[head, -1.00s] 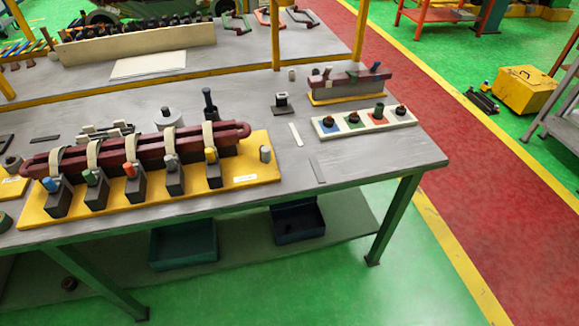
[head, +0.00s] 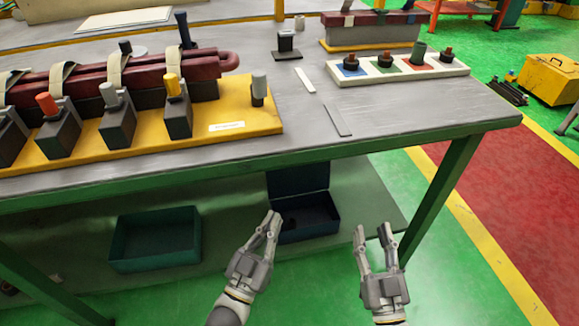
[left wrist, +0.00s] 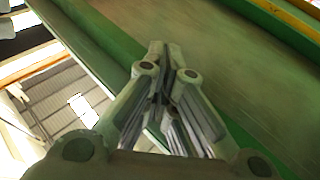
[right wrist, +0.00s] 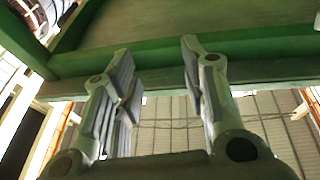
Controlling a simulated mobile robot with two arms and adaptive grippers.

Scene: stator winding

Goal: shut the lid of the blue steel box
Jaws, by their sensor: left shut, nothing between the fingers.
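The blue steel box (head: 309,231) sits on the lower shelf under the bench, in the middle of the head view. Its lid (head: 298,180) stands raised at the back, and the inside is dark. My left gripper (head: 273,220) is shut and empty, in front of the box's left part and overlapping it in the picture. My right gripper (head: 372,236) is open and empty, to the right of the box. The left wrist view shows the left fingertips (left wrist: 166,48) together. The right wrist view shows the right fingers (right wrist: 155,50) apart. Neither wrist view shows the box.
An open teal tray (head: 156,238) stands on the lower shelf (head: 235,240), left of the box. The bench's front edge (head: 270,160) runs above the box. A green table leg (head: 440,195) stands to the right. Green floor lies in front.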

